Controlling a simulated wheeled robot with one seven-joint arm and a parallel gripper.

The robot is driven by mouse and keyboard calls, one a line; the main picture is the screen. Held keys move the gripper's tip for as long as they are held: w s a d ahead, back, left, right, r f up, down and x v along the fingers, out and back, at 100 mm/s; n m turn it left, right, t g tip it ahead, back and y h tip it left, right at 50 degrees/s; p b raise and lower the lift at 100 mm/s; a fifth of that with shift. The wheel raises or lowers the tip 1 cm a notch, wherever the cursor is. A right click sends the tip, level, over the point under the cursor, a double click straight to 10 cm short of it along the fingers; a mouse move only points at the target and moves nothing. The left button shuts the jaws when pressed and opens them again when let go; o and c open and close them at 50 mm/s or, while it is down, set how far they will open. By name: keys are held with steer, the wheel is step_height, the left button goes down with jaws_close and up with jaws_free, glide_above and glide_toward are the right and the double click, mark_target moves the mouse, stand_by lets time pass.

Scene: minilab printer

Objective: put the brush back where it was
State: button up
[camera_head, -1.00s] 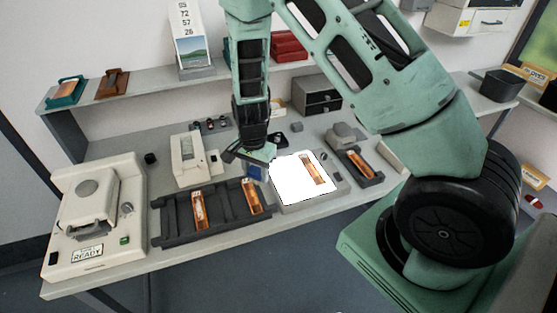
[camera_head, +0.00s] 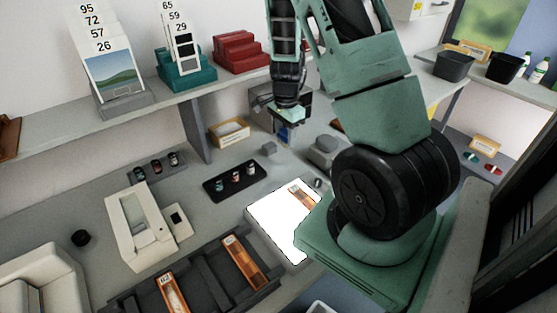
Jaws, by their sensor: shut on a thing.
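My gripper (camera_head: 288,116) points down over the back of the bench, in front of the grey drawer unit. It is shut on a small blue thing (camera_head: 283,136), which I take to be the brush. The fingers hide its upper part, and it is too small to make out bristles. It appears held above the bench top, beyond the lit white light panel (camera_head: 268,218). I cannot tell an empty resting place for the brush.
The dark rack (camera_head: 205,275) holds orange strips. The shelf (camera_head: 105,119) runs behind.

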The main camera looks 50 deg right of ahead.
mark_target(285, 130)
step_height(285, 130, down, 9)
stand_by(0.4)
steer(key=shift+f, duration=0.15)
steer(key=o, duration=0.9)
step_height(285, 130, up, 12)
steer(key=shift+r, duration=0.1)
steer(key=shift+a+r, duration=0.1)
